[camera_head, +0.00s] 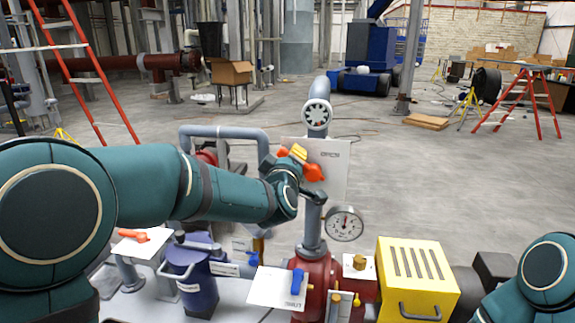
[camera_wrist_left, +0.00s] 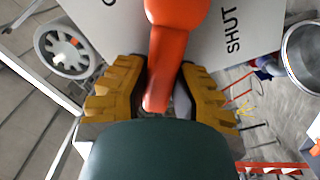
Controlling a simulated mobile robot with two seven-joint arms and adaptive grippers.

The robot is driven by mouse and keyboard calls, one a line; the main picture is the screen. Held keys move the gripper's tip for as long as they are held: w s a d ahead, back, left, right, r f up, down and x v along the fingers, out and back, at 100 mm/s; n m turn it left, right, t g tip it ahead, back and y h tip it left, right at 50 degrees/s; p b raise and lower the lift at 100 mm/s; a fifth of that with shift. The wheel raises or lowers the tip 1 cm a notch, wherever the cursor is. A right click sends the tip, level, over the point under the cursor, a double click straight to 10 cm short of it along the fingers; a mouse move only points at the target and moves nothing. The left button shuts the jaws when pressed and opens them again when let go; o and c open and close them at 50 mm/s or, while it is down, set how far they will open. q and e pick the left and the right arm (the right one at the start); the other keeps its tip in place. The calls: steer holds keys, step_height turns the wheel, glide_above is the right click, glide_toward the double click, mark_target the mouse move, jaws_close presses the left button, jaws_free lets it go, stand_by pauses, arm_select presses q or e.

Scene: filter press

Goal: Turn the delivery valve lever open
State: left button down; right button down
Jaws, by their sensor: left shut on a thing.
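An orange lever (camera_head: 314,172) stands in front of a pale plate (camera_head: 332,155) on the upright grey pipe. Lettering that looks like OPEN shows on the plate in the head view. In the left wrist view the lever (camera_wrist_left: 176,40) runs down between the ridged yellow fingers, and the plate reads SHUT at right, with one letter at upper left. My left gripper (camera_wrist_left: 160,98) is shut on the lever's handle end. In the head view the left gripper (camera_head: 294,158) is partly hidden by my own wrist. My right gripper is outside the picture.
A pressure gauge (camera_head: 344,223) and a round slotted fitting (camera_head: 317,114) sit close to the pipe. Below are a blue lever (camera_head: 297,281) by a SHUT plate, a red pump body (camera_head: 312,268) and a yellow box (camera_head: 415,275). Another orange lever (camera_head: 143,237) lies at left.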

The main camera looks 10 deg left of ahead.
arm_select(q)
steer(key=r+m, duration=0.1)
steer(key=d+m+p, duration=0.1)
steer(key=shift+w+r+m, duration=0.1)
steer(key=shift+r+m, duration=0.3)
steer(key=m+p, duration=0.1)
steer(key=d+r+m+p, duration=0.1)
steer(key=shift+d+m, duration=0.1)
steer(key=shift+m, duration=0.3)
steer(key=m+p, duration=0.1)
steer(key=d+m+p, duration=0.1)
steer(key=m, duration=0.1)
steer(key=shift+d+r, duration=0.2)
steer(key=shift+d, duration=0.1)
steer(key=shift+d+m+p, duration=0.6)
steer(key=shift+m+p, duration=0.05)
steer(key=shift+m, duration=0.65)
steer(key=c, duration=0.7)
jaws_free()
steer(key=shift+f, duration=0.1)
steer(key=shift+c, duration=0.2)
steer(key=shift+w+d, duration=0.1)
steer(key=shift+f, duration=0.1)
